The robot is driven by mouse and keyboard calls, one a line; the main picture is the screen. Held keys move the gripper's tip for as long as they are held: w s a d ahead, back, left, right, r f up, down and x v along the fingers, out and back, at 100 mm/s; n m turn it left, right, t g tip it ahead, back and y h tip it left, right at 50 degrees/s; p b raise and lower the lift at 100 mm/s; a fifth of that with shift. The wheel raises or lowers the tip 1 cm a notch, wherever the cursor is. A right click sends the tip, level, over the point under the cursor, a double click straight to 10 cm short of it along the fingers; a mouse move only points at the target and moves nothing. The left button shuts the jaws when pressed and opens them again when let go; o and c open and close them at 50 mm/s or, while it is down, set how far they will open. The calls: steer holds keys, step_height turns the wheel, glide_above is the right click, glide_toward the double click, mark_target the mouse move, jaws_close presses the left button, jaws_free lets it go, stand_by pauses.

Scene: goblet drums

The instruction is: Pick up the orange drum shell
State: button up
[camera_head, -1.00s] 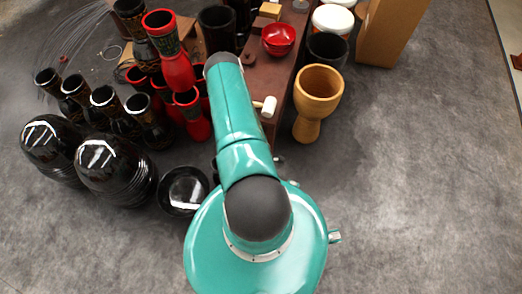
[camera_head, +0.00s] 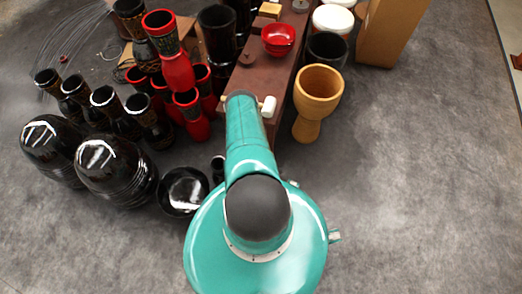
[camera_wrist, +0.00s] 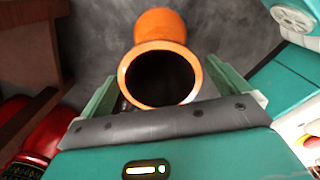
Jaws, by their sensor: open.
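In the wrist view, the orange drum shell (camera_wrist: 160,25) shows with its round dark mouth turned toward the camera and its narrower body extending away. My gripper (camera_wrist: 160,68) is open, with one green finger on each side of the shell in the picture. I cannot tell whether either finger touches it. The dark palm edge covers the bottom of the rim. In the head view, a tan-orange goblet drum (camera_head: 308,121) stands on the floor right of the table; I cannot tell whether it is the same shell. My gripper is hidden there behind my teal arm.
A brown table (camera_head: 255,78) bears a red bowl (camera_head: 278,39) and a white-headed mallet (camera_head: 269,106). Red drums (camera_head: 178,72) and black drums (camera_head: 118,170) crowd the left. A black bowl (camera_head: 183,190) lies near my body. Floor at right is clear.

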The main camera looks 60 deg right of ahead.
steer(key=shift+f, duration=0.4)
steer(key=c, duration=1.9)
steer(key=shift+c, duration=0.4)
steer(key=shift+r, duration=0.15)
